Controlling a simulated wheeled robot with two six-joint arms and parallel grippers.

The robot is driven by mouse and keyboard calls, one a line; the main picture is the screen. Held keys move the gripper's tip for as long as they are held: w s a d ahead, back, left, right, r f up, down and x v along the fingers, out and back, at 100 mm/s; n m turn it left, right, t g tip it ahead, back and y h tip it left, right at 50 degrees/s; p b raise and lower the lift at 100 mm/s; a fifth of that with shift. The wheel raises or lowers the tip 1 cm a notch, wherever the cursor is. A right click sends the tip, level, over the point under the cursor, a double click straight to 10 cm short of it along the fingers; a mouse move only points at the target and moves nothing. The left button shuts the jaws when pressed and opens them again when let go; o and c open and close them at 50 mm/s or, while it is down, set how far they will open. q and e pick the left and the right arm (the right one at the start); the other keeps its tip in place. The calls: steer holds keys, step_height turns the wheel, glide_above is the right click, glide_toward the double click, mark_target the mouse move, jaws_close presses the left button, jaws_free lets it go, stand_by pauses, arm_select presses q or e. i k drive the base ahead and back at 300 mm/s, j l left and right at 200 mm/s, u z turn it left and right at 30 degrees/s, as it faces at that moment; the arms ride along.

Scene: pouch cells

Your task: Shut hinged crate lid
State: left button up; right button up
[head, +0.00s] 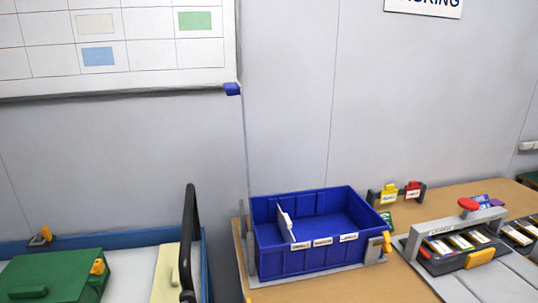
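A blue open-topped crate (290,262) stands on the wooden table, with labels along its front rim. Its inside is visible and nothing covers it. A small white divider stands inside at its left. A grey latch with an orange tab (375,247) is at its right front corner. Grey upright posts (250,248) stand at its left side. A thin line rises from there to a small blue piece (233,89); this may be the lid seen edge-on, but I cannot tell for sure. Neither of my grippers is in view.
A grey frame with a red knob (468,204) and a dark tray of cells (450,262) are to the right. A small rack with yellow and red pieces (397,194) stands behind. At left are a green case (60,275) and an upright black handle (189,235).

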mark_target(230, 89)
steer(key=j+z, duration=0.1)
steer(key=j, duration=0.25)
steer(key=k+j+z, duration=0.1)
steer(key=j, duration=0.25)
steer(key=k+j+z, duration=0.15)
steer(key=j+z, duration=0.15)
steer(key=z, duration=0.15)
steer(key=k+j+z, duration=0.25)
steer(key=z, duration=0.2)
